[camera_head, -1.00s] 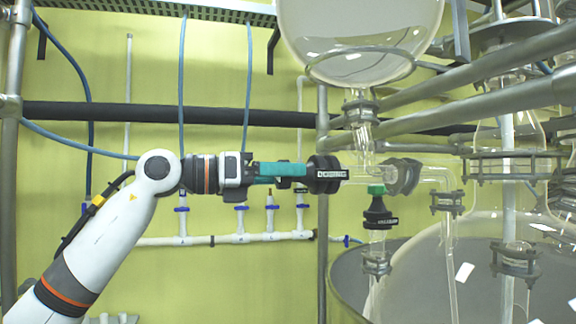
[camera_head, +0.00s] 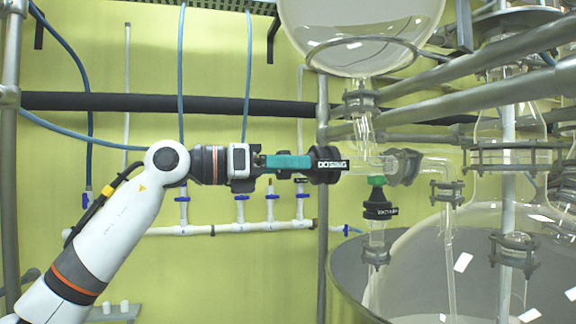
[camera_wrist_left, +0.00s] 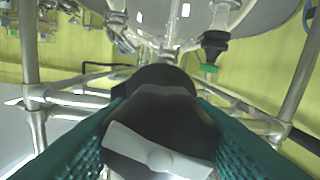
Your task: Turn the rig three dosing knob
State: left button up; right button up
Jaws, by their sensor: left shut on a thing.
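The dosing knob (camera_head: 326,178) is black with a white label strip reading DOSING and sits at the left end of a horizontal glass fitting. My left gripper (camera_head: 312,162) reaches it from the left with teal fingers and is shut on it. In the left wrist view the dark knob (camera_wrist_left: 160,95) lies between the two teal fingers of my left gripper (camera_wrist_left: 158,118), its white strip facing the camera. The fingers partly hide the knob. My right gripper is not in view.
A round glass vessel (camera_head: 360,30) hangs above the knob. A black-capped valve with a green top (camera_head: 377,207) sits just below right. Metal rails (camera_head: 470,98) cross at right, and a large vessel stands below. White pipes with blue taps (camera_head: 240,229) run along the yellow wall.

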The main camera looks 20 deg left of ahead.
pick_arm(q)
jog(key=m, duration=0.8)
jog(key=shift+r+m, duration=0.1)
jog(key=shift+m, duration=0.2)
jog(key=m, duration=0.4)
jog(key=shift+m+p, duration=0.3)
jog(key=shift+p, duration=0.05)
jog(key=shift+m, duration=1.8)
jog(key=o, duration=1)
